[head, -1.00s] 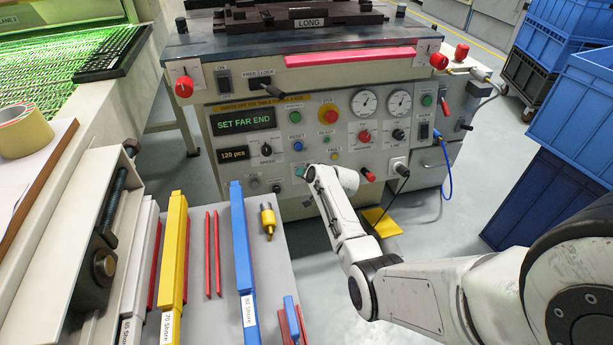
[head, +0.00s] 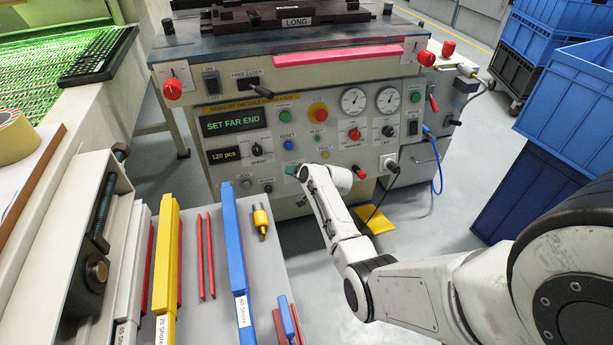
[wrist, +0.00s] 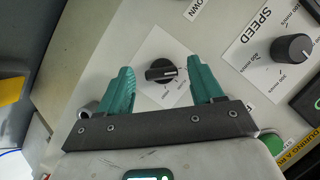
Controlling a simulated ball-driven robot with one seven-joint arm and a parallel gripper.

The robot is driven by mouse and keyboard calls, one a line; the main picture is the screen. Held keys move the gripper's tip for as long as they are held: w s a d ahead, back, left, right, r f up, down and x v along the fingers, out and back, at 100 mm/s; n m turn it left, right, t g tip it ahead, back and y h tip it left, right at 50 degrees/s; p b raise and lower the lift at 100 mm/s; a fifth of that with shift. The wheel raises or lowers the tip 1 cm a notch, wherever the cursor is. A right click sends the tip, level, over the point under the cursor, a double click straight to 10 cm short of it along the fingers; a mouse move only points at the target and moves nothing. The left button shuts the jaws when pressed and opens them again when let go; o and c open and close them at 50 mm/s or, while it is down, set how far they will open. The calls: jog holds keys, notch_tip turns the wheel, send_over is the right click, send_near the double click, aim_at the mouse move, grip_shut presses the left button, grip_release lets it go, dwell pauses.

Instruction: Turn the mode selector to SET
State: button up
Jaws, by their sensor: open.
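A black rotary selector knob (wrist: 161,71) on a white label plate shows in the wrist view; its bar lies nearly level there and the plate's lettering is too small to read. My gripper (wrist: 164,75) is open, with one teal finger on each side of the knob and a gap visible on both sides. In the head view my gripper (head: 291,170) is at the lower part of the machine's grey front panel (head: 270,160), below the blue RESET button. There my gripper and wrist hide the selector.
The speed knob (wrist: 292,47) and a green button (wrist: 272,143) are near the right finger in the wrist view. The display (head: 236,121) reads SET FAR END. A grey tabletop (head: 217,314) with squeegees is in front; blue crates (head: 520,190) stand right.

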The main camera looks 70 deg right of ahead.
jog(key=p+v, duration=0.3)
jog(key=v, duration=0.6)
jog(key=shift+s+r+p, duration=0.2)
jog(key=shift+s+p, duration=0.15)
jog(key=shift+p, duration=0.05)
jog(key=shift+a, duration=0.2)
